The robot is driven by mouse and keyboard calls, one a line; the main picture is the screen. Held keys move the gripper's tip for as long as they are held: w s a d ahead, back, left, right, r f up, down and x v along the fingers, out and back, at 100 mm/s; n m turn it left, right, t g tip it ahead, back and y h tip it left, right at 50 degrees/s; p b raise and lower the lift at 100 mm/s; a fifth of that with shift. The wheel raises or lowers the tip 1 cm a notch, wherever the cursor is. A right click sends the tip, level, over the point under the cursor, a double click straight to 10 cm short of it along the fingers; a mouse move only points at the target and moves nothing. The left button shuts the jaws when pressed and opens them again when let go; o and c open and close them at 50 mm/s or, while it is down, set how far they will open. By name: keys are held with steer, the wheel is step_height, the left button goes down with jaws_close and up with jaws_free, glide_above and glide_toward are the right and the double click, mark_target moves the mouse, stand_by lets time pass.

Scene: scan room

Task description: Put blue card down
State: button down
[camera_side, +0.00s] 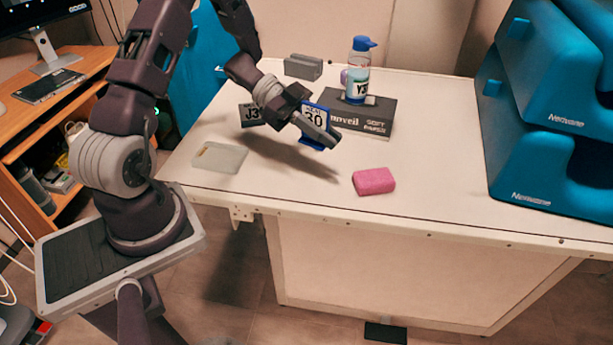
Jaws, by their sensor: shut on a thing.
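The blue card (314,117) has a blue border and a white face with "30" on it. My gripper (325,136) is shut on it and holds it upright above the white table (430,150). My gripper's fingers hide part of the card.
Behind the card, a bottle with a blue cap (358,75) stands on a dark box (370,118). A dark card marked J3 (250,114), a grey holder (303,67), a pale tray (219,157) and a pink sponge (374,181) are around. Blue cases (545,150) stand right.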

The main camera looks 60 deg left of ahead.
mark_target(316, 182)
steer(key=f, duration=0.3)
steer(key=s+f, duration=0.1)
steer(key=f, duration=0.2)
steer(key=s+f, duration=0.1)
steer(key=f, duration=0.2)
steer(key=shift+s+f, duration=0.15)
steer(key=c, duration=1.5)
jaws_free()
steer(key=shift+f, duration=0.1)
